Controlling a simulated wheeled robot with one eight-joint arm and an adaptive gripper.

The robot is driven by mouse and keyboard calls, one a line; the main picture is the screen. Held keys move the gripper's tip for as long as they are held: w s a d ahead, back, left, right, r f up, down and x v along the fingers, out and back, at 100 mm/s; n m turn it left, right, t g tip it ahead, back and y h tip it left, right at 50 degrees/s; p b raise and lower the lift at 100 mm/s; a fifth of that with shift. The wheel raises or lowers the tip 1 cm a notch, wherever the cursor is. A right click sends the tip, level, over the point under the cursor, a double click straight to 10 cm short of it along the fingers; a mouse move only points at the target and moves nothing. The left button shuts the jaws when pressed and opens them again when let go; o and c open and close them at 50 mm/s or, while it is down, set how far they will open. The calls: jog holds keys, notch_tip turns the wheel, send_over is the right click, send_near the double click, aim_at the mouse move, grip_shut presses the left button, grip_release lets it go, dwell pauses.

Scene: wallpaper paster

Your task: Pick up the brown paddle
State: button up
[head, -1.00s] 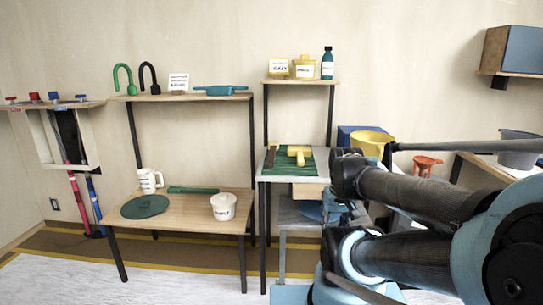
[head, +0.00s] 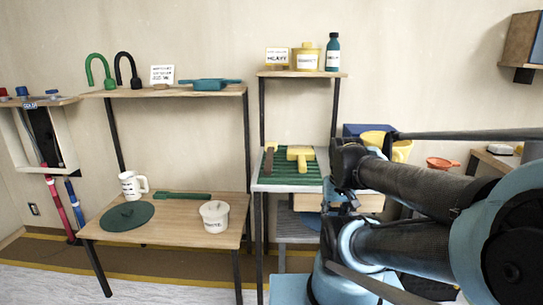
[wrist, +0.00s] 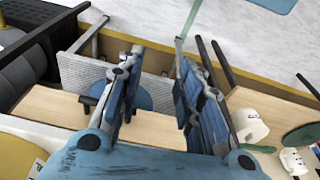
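The brown paddle (head: 269,161) is a narrow, dark brown piece lying on a ridged green mat (head: 292,180) on the small white-topped table in the head view. It lies left of a yellow T-shaped tool (head: 300,156). I cannot make out the paddle in the wrist view. My gripper (wrist: 160,58) shows in the wrist view with its two blue fingers spread wide and nothing held between them. It points down over a grey lower shelf and the floor. In the head view I cannot pick the fingers out from my arm at the right.
A wooden table (head: 165,226) on the left holds a white mug (head: 131,186), a green disc (head: 126,216) and a white tub (head: 214,215). A shelf above the mat holds a yellow jar (head: 306,58) and a teal bottle (head: 332,53). A yellow bucket (head: 401,149) stands behind my arm.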

jog(key=shift+w+d, duration=0.15)
jog(key=shift+d, duration=0.1)
jog(key=o, duration=0.4)
jog(key=shift+r, duration=0.15)
jog(key=shift+o, duration=0.2)
jog(key=w+a+r, duration=0.2)
jog(key=w+r, duration=0.3)
jog(key=r, duration=0.3)
jog(key=shift+w+r, duration=0.2)
jog(key=shift+w, duration=0.15)
notch_tip(320, 180, up, 14)
jog(key=g, duration=0.2)
send_over(269, 160)
jog(key=shift+m, duration=0.3)
jog(key=f, duration=1.6)
jog(key=shift+s+a+f, duration=0.1)
jog(key=shift+s+f, duration=0.05)
jog(key=shift+s, duration=0.1)
